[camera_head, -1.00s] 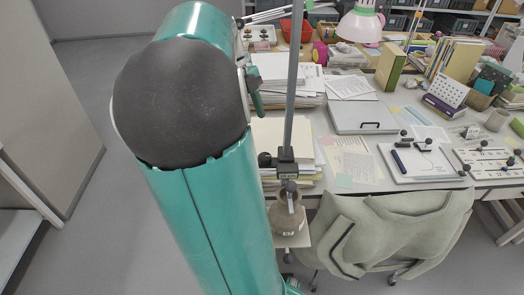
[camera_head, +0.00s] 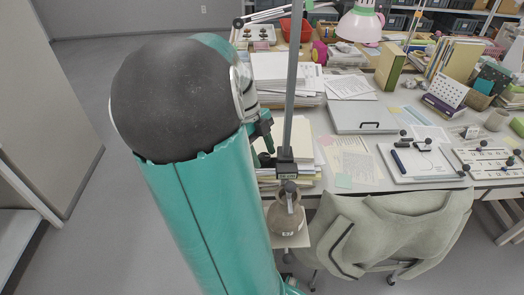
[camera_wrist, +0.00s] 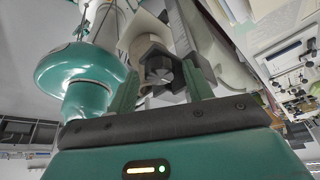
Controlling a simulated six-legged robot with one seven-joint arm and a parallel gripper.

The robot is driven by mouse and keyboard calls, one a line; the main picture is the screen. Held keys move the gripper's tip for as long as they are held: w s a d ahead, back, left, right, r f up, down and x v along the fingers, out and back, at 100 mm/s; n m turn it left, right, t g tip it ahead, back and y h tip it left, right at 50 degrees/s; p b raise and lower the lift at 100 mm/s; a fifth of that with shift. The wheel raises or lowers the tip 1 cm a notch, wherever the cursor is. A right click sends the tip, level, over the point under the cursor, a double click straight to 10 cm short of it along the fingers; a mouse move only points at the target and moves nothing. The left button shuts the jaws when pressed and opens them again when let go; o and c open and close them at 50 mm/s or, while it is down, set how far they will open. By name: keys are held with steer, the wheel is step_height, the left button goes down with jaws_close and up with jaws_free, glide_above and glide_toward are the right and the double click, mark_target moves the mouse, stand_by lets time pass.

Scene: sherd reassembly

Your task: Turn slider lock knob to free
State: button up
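A slider block (camera_head: 286,168) sits on an upright grey post (camera_head: 292,85) at the table's front edge. In the wrist view its dark, lobed lock knob (camera_wrist: 161,70) lies between my two green fingertips. My gripper (camera_wrist: 160,82) is open, with the fingers spread to either side of the knob; I cannot tell whether either finger touches it. In the head view my gripper (camera_head: 264,145) is just left of the slider block, and it largely hides the knob there. A brown pot (camera_head: 285,218) is below the slider, over a small pale plate (camera_head: 300,240).
Paper stacks (camera_head: 285,75) lie on the table (camera_head: 385,100) behind and left of the post. A grey jacket (camera_head: 390,230) hangs on a chair at the front. A tray (camera_head: 425,165) and a closed laptop-like case (camera_head: 362,117) lie to the right.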

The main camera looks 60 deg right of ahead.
steer(key=c, duration=0.8)
steer(key=shift+n, duration=0.3)
steer(key=n+h, duration=0.2)
steer(key=n, duration=0.2)
steer(key=shift+a, duration=0.2)
steer(key=n, duration=0.2)
steer(key=n+h, duration=0.1)
steer(key=n, duration=0.2)
steer(key=shift+a+t+h, duration=0.15)
steer(key=shift+t+h, duration=0.15)
steer(key=shift+t, duration=0.1)
steer(key=n+t+h, duration=0.1)
steer(key=n, duration=0.3)
steer(key=shift+s, duration=0.15)
steer(key=shift+a+n+t+h, duration=0.15)
steer(key=shift+n+t, duration=0.25)
steer(key=shift+n, duration=0.7)
steer(key=shift+d+n+t+h, duration=0.1)
steer(key=shift+n+t+h, duration=0.25)
steer(key=shift+n, duration=0.75)
